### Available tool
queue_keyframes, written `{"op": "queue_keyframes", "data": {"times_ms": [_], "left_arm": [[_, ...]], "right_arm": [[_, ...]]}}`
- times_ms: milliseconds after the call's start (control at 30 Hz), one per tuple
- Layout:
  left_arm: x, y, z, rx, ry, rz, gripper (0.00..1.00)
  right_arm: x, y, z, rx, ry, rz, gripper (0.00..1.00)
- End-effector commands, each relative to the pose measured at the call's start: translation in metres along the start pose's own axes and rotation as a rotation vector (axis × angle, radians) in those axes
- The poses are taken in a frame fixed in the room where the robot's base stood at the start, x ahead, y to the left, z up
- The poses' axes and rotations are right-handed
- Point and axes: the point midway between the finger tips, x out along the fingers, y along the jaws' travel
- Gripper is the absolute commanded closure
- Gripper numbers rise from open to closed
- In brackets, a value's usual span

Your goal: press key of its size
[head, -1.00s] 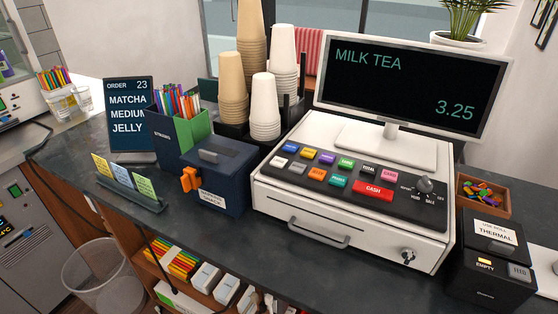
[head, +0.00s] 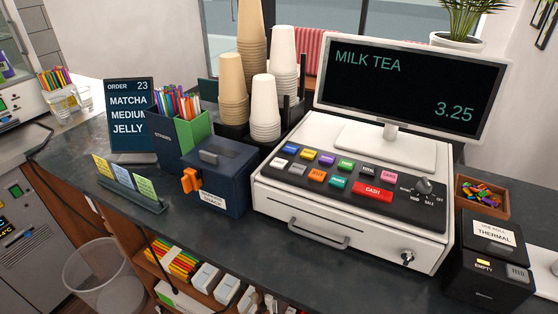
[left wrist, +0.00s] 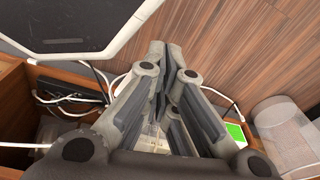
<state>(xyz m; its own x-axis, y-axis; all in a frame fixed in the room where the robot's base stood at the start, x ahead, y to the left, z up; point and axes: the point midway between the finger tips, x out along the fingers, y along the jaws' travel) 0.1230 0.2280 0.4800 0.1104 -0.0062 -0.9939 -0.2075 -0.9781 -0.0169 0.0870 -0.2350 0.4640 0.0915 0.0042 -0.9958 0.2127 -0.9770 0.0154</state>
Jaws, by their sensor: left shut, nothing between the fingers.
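In the head view the cash register (head: 345,235) stands on the dark counter with its drawer shut. Its key panel (head: 328,200) holds several coloured keys, including a red CASH key (head: 373,191) and a key switch at the right. The register screen (head: 400,85) reads MILK TEA and 3.25. The order sign (head: 130,115) reads ORDER 23, MATCHA, MEDIUM, JELLY. My left gripper (left wrist: 168,55) shows only in the left wrist view, its fingers together and empty, in front of wood panelling. It is away from the keys. My right gripper is in neither view.
Stacked cups (head: 265,110), a straw holder (head: 195,135), a dark blue box (head: 220,180) with an orange handle and a card stand (head: 130,190) are left of the register. A thermal printer (head: 490,262) stands right. Bare counter (head: 270,245) runs along the front.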

Motion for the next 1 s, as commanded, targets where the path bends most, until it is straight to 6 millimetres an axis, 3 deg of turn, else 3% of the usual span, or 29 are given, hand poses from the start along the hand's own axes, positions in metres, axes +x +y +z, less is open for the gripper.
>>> {"op": "queue_keyframes", "data": {"times_ms": [200,567,867,1000], "left_arm": [[-0.040,-0.002,-0.056,-0.007,0.033,-0.002,1.00],[-0.122,-0.006,-0.131,-0.016,0.079,-0.007,1.00],[-0.213,-0.013,-0.187,-0.004,0.144,-0.027,1.00],[-0.263,-0.020,-0.217,0.017,0.202,-0.054,1.00]], "right_arm": [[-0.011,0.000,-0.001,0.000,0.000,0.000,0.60],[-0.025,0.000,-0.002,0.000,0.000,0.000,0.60],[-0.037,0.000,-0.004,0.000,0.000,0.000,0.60],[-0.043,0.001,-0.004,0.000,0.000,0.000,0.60]]}}
